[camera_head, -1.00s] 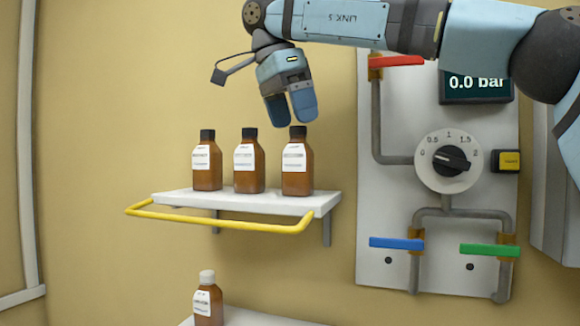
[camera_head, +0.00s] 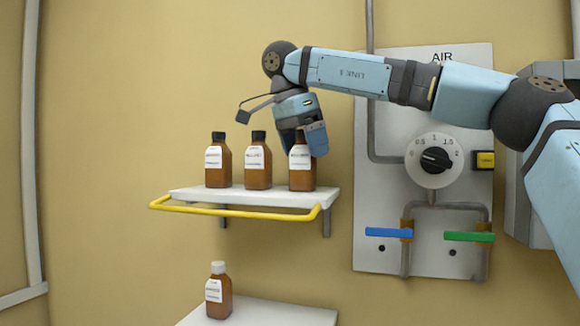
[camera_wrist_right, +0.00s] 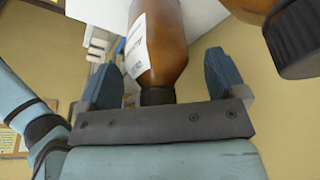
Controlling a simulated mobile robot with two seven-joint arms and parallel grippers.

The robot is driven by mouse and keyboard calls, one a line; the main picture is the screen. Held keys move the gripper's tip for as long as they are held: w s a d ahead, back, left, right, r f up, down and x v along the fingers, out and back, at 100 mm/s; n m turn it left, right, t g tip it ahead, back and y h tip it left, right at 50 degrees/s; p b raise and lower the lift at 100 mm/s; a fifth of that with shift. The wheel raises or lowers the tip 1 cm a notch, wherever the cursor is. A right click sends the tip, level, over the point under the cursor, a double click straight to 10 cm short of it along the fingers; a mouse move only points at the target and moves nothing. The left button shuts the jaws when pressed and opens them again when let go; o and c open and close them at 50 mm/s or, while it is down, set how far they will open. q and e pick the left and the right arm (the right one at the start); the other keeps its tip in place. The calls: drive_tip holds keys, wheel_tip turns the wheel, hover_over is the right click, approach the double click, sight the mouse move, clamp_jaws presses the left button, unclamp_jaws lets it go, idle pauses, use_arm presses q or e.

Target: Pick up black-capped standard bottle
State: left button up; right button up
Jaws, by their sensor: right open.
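Three brown bottles with black caps and white labels stand in a row on the upper white shelf (camera_head: 250,198): a left one (camera_head: 217,165), a middle one (camera_head: 258,168) and a right one (camera_head: 301,178). My right gripper (camera_head: 308,150) is open, pointing down at the right bottle, with its fingers around the cap and upper part. In the right wrist view the right bottle (camera_wrist_right: 160,45) lies between the open fingers of the gripper (camera_wrist_right: 165,85), with visible gaps on both sides. A neighbouring black-capped bottle (camera_wrist_right: 292,40) is close beside one finger. My left gripper is out of view.
A yellow rail (camera_head: 235,212) runs along the shelf's front. A white-capped brown bottle (camera_head: 218,292) stands on a lower white shelf (camera_head: 270,315). To the right is a panel with a dial (camera_head: 434,160), a blue handle (camera_head: 389,232) and a green handle (camera_head: 469,237).

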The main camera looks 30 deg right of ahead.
drive_tip(key=shift+s+a, duration=0.1)
drive_tip(key=shift+s, duration=0.1)
drive_tip(key=shift+d, duration=0.2)
drive_tip(key=shift+w+d+f, duration=0.1)
drive_tip(key=shift+w, duration=0.05)
drive_tip(key=c, duration=1.1)
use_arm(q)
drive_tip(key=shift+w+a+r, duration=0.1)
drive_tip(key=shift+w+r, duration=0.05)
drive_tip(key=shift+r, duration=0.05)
